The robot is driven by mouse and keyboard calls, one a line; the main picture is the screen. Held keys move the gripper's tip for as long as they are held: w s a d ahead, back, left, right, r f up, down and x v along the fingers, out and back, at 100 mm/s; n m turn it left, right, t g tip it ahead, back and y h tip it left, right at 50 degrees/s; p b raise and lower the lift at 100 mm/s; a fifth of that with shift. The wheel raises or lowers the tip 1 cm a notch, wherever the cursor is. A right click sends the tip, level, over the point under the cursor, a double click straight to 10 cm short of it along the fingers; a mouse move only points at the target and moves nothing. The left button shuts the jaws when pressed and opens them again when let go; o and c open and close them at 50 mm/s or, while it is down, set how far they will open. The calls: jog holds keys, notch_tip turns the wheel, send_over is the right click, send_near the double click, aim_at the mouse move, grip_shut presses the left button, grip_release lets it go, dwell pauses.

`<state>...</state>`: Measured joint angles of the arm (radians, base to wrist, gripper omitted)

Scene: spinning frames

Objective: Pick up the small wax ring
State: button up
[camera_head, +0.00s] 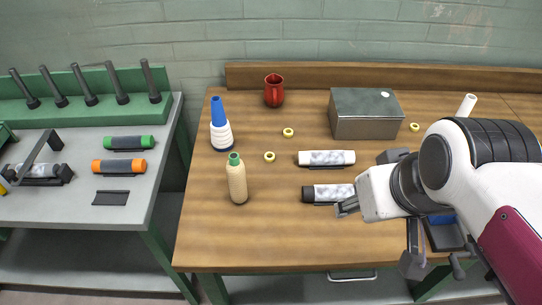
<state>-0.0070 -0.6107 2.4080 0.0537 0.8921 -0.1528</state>
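Several small yellow rings that look like wax rings lie flat on the wooden table (225,245). One ring (288,132) is near the middle back, one ring (269,156) is nearer and slightly left, and one ring (414,127) is right of the metal box. My gripper (347,209) is at the right, over the front part of the table, well apart from the rings. It is partly hidden by my white wrist. A dark fingertip part shows beside the black-capped tube, but I cannot tell how far the fingers are apart. No ring shows in it.
A grey metal box (366,113), white-capped tube (327,158) and black-capped tube (328,193) lie rightward. The front left table is clear.

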jog(key=w+a+n+y, duration=0.1)
jog(key=w+a+n, duration=0.2)
jog(key=w, duration=0.5)
jog(key=n+g+y, duration=0.2)
jog(key=n+g, duration=0.1)
jog(key=n, duration=0.5)
send_near(274, 157)
jog(key=shift+w+a+f, duration=0.2)
jog(key=shift+a, duration=0.1)
jog(key=shift+x, duration=1.25)
jog(key=shift+a+f+y, duration=0.1)
jog(key=shift+f+y, duration=0.05)
jog(key=shift+y, duration=0.15)
jog(key=shift+x, duration=2.45)
jog(key=shift+w, duration=0.1)
